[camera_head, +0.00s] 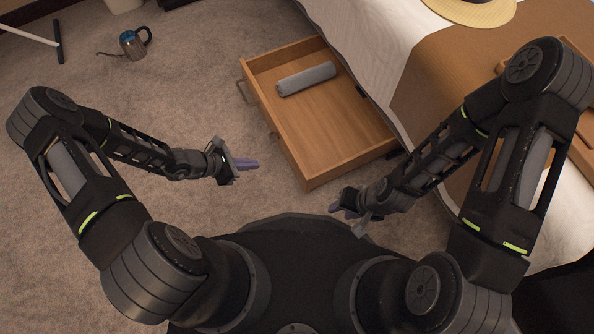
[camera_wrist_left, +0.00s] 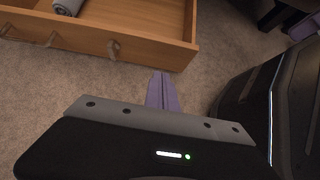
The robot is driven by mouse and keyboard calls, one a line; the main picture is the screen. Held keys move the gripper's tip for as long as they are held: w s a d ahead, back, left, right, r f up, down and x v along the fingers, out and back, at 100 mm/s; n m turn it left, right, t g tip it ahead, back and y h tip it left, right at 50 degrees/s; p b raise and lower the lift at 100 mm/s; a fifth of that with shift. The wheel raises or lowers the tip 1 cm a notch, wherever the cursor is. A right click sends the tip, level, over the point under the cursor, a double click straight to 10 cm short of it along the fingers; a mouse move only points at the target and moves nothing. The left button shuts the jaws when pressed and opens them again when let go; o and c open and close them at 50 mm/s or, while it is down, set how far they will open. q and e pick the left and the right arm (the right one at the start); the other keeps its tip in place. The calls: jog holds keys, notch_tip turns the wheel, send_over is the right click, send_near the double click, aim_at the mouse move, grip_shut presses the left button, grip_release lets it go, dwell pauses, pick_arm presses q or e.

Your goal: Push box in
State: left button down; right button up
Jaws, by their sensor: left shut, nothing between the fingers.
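The box is a wooden drawer (camera_head: 309,184) pulled out from under the bed, with a grey rolled cloth (camera_head: 306,78) lying inside it. The drawer front, with handles, also shows in the left wrist view (camera_wrist_left: 150,51). My left gripper (camera_head: 252,164) is shut and empty, left of the drawer's front and apart from it in the head view. Its purple fingers (camera_wrist_left: 162,92) show together in the left wrist view, just below the drawer's front corner. My right gripper (camera_head: 336,209) is near the drawer's near corner; its finger opening is unclear.
The bed with white bedding (camera_head: 372,30) and a brown cover (camera_head: 440,75) stands at the right, with a straw hat (camera_head: 470,12) on it.

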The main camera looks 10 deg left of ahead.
pick_arm(q)
jog(key=shift+w+a, duration=0.1)
jog(key=shift+w, duration=0.05)
jog(key=shift+f, duration=0.1)
jog(key=b, duration=0.5)
send_near(293, 158)
jog(key=x, duration=0.5)
jog(key=shift+f, duration=0.55)
jog(key=shift+w+d+r, duration=0.1)
jog(key=shift+d, duration=0.2)
